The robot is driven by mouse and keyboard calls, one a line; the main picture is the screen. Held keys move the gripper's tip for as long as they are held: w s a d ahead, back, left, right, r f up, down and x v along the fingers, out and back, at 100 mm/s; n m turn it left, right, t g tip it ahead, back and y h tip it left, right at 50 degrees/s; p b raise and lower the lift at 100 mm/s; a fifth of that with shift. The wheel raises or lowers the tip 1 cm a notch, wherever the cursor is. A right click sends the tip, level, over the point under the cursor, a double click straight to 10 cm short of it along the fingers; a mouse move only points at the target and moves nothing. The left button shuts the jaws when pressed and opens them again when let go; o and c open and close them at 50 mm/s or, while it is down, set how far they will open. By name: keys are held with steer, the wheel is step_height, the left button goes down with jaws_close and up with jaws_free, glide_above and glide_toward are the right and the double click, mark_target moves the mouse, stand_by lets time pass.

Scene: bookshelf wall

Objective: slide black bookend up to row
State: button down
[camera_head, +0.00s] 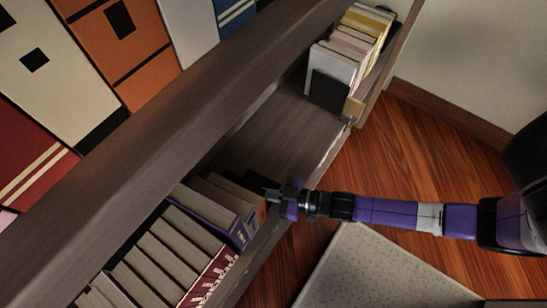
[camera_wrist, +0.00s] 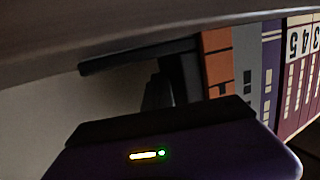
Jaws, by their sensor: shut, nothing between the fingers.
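The black bookend (camera_wrist: 188,75) stands at the near end of the book row in the wrist view. Its upright is right beside the orange book (camera_wrist: 215,62), with little or no visible gap. Its flat black arm (camera_wrist: 130,57) extends left, away from the books. In the head view the bookend (camera_head: 238,188) is a dark shape behind my gripper, partly hidden. My gripper (camera_head: 272,192) reaches into the lower shelf there. Its shut, empty fingers (camera_wrist: 157,92) are beside the upright in the wrist view; whether they touch it I cannot tell.
The row continues with grey, purple and maroon books (camera_head: 200,236) to the lower left. The shelf floor (camera_head: 275,130) is bare between it and another book group (camera_head: 350,45) with a black end piece.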

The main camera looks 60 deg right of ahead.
steer(key=shift+d+b, duration=0.3)
steer(key=shift+d, duration=1.4)
steer(key=p+v, duration=0.1)
steer(key=v, duration=0.6)
steer(key=shift+s+d+r, duration=0.1)
steer(key=shift+s, duration=0.25)
